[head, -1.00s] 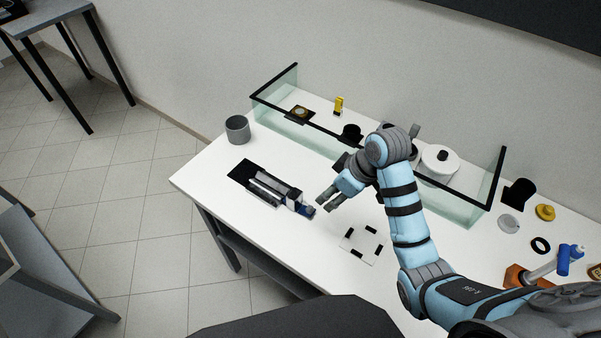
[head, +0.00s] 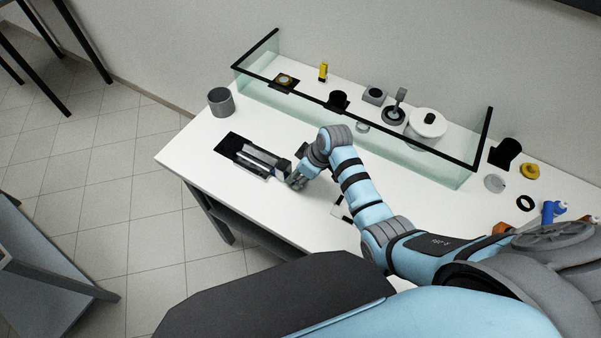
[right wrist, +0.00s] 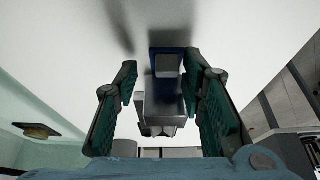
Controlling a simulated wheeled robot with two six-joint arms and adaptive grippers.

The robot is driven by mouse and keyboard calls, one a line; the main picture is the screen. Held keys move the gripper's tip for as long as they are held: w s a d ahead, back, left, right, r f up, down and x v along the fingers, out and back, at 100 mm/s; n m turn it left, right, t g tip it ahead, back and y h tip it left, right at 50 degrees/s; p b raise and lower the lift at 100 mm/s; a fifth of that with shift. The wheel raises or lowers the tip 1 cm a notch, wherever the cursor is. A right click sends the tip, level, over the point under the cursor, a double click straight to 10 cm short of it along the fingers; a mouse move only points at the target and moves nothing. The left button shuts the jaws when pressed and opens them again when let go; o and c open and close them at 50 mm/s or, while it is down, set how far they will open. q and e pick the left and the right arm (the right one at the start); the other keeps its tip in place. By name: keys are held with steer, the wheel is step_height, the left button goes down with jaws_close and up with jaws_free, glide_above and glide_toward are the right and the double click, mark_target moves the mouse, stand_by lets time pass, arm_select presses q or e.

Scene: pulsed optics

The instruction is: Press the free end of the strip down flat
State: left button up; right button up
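A long grey and silver device (head: 257,158) lies on a black mat (head: 226,142) near the left part of the white table. In the right wrist view its grey block (right wrist: 165,92) and a dark blue end piece (right wrist: 172,54) sit between my fingers. I cannot pick out a separate strip or its free end. My right gripper (head: 295,182) is at the right end of the device, low over the table. In the right wrist view the gripper (right wrist: 161,68) is open, with a gap on both sides of the block. My left gripper is out of view.
A grey cup (head: 221,102) stands at the back left. A clear screen with a black top rail (head: 310,92) runs along the back, with several small items behind it. A white plate with black marks (head: 340,211) lies partly hidden behind my right arm. The front left table is clear.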

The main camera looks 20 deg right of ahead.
steer(key=shift+s, duration=0.1)
steer(key=shift+s+r, duration=0.15)
steer(key=shift+s, duration=0.1)
steer(key=shift+c, duration=0.9)
steer(key=shift+s+r, duration=0.15)
steer(key=shift+s, duration=0.1)
jaws_close()
steer(key=shift+s+d+f+t+y, duration=0.25)
steer(key=shift+f+t+y, duration=0.2)
steer(key=shift+t, duration=0.15)
steer(key=shift+d+f+t+y+b, duration=0.1)
steer(key=shift+f+t+y+b, duration=0.15)
steer(key=shift+t+y+b, duration=0.3)
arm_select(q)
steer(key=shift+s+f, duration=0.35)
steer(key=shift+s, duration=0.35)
arm_select(e)
steer(key=shift+r, duration=0.1)
steer(key=shift+o, duration=0.9)
jaws_free()
